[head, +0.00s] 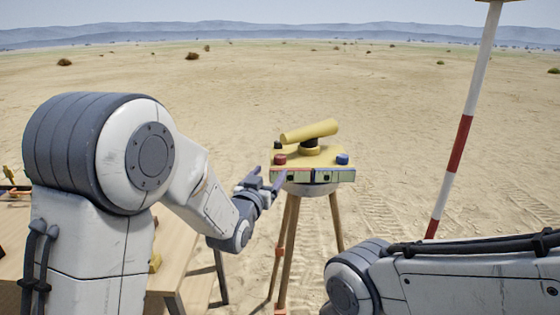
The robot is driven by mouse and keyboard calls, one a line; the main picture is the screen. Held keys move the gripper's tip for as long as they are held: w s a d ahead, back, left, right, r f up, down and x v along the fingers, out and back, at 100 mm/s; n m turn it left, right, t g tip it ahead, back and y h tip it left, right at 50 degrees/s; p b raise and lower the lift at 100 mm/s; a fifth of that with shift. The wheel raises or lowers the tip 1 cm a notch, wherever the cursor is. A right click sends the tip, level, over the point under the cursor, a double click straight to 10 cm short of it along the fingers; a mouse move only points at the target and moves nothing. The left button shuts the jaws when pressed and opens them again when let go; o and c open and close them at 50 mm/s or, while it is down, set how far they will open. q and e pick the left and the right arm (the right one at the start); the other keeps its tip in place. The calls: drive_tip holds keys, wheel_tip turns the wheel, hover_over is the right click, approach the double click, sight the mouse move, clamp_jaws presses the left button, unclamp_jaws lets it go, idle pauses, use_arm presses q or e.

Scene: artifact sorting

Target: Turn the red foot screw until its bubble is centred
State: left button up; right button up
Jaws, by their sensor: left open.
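A yellow levelling instrument (312,158) with a yellow telescope (310,131) stands on a wooden tripod (287,245). The red foot screw (280,160) is on its left front. A blue foot screw (342,159) is on the right and a dark one (278,145) at the back left. Vials show on the front face, a red-edged one (298,176) on the left and a blue-edged one on the right. Their bubbles are too small to read. My left gripper (277,182) is open just below and left of the red screw. My right gripper is out of view.
A wooden table (175,255) with small yellow objects on it stands at the left, partly behind my left arm. A red and white pole (462,140) stands right of the tripod. Open sand lies behind.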

sight(278, 161)
use_arm(q)
drive_tip(key=p+x, duration=0.2)
drive_tip(key=x, duration=0.8)
